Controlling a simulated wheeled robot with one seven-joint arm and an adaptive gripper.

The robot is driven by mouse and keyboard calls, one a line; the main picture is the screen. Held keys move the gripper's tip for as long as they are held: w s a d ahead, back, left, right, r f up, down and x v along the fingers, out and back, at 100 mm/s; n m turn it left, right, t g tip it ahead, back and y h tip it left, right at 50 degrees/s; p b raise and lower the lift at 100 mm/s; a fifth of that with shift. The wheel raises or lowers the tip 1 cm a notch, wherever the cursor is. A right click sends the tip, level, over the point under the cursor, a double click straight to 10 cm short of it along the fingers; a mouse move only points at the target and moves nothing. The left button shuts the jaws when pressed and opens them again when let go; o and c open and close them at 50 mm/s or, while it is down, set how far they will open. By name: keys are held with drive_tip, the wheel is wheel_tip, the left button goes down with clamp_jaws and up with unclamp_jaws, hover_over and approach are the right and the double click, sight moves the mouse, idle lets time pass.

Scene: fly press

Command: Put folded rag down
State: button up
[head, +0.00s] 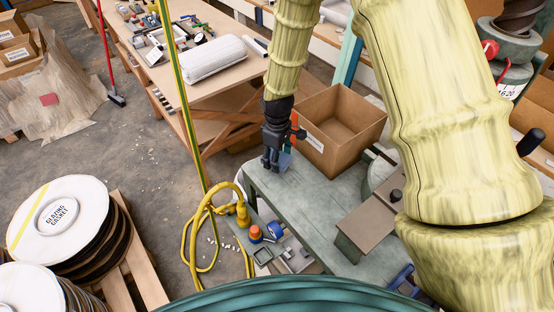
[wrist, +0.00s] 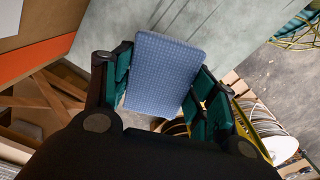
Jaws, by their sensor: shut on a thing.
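The folded rag (wrist: 163,72) is a flat blue checked pad. It sits between the fingers of my gripper (wrist: 165,90) in the wrist view, and the fingers are shut on it. In the head view my gripper (head: 272,158) hangs at the far left corner of the grey-green table (head: 310,195), in front of the cardboard box. A small blue-grey part of the rag (head: 285,160) shows beside the fingers there. In the wrist view the grey tabletop (wrist: 235,30) lies behind the rag. I cannot tell how high the rag is above it.
An open cardboard box (head: 342,128) stands at the table's back. A brown metal block (head: 368,228) and press parts take up the right side. A lower shelf holds an orange-capped container (head: 255,234), a blue tape roll (head: 276,229) and small trays. A yellow hose (head: 203,225) hangs at left.

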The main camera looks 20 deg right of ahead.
drive_tip(key=shift+w, duration=0.3)
drive_tip(key=shift+f+p, duration=0.75)
drive_tip(key=shift+f, duration=1)
drive_tip(key=shift+f, duration=0.15)
drive_tip(key=o, duration=1.1)
drive_tip(key=shift+c, duration=0.2)
drive_tip(key=shift+r+b, duration=1.65)
drive_tip(key=shift+r, duration=4.55)
